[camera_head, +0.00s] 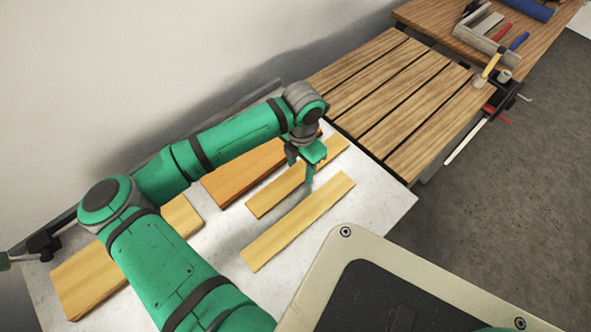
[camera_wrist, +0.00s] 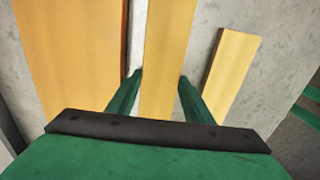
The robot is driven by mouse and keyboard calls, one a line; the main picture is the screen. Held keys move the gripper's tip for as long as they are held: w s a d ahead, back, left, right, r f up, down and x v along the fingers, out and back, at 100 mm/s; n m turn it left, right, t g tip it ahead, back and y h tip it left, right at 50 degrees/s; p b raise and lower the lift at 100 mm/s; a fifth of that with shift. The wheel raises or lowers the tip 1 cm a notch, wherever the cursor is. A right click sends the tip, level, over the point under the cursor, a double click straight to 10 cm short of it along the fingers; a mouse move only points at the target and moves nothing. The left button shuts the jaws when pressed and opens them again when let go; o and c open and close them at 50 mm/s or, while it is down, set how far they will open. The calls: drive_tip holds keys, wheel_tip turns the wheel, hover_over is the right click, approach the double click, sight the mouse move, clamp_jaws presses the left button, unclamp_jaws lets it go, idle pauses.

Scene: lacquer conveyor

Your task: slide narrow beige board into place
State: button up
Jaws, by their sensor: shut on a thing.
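Two narrow beige boards lie on the pale table. My gripper (camera_head: 308,172) is over the middle one (camera_head: 270,198), which also shows in the wrist view (camera_wrist: 167,60) between my two fingers (camera_wrist: 160,88). The fingers are shut on the long sides of this board. The other narrow beige board (camera_head: 298,222) lies nearer, apart and roughly parallel; it is to the right in the wrist view (camera_wrist: 230,72). My gripper hides a part of the held board in the head view.
A wider orange-brown board (camera_head: 243,171) lies just beyond the held board. A wide beige board (camera_head: 82,278) is at the left, partly behind my arm. A slatted wooden surface (camera_head: 400,95) adjoins the pale table (camera_head: 385,208). Tools lie on a far bench (camera_head: 440,18).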

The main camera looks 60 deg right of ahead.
drive_tip(key=shift+s+d, duration=0.3)
drive_tip(key=shift+d, duration=0.7)
drive_tip(key=shift+s+d, duration=0.35)
drive_tip(key=shift+d, duration=0.6)
drive_tip(key=shift+s+d, duration=0.3)
drive_tip(key=shift+d, duration=0.7)
drive_tip(key=shift+d, duration=0.1)
drive_tip(key=shift+s+d, duration=0.8)
drive_tip(key=shift+d, duration=1.7)
drive_tip(key=shift+s+d, duration=0.85)
drive_tip(key=shift+d, duration=1.65)
drive_tip(key=shift+s+d, duration=0.8)
drive_tip(key=shift+d, duration=1.7)
drive_tip(key=shift+s+d, duration=0.8)
drive_tip(key=shift+d, duration=1.75)
drive_tip(key=shift+s+d, duration=0.8)
drive_tip(key=shift+d, duration=1.75)
drive_tip(key=shift+s+d, duration=0.8)
drive_tip(key=shift+d, duration=1.75)
drive_tip(key=o, duration=1.3)
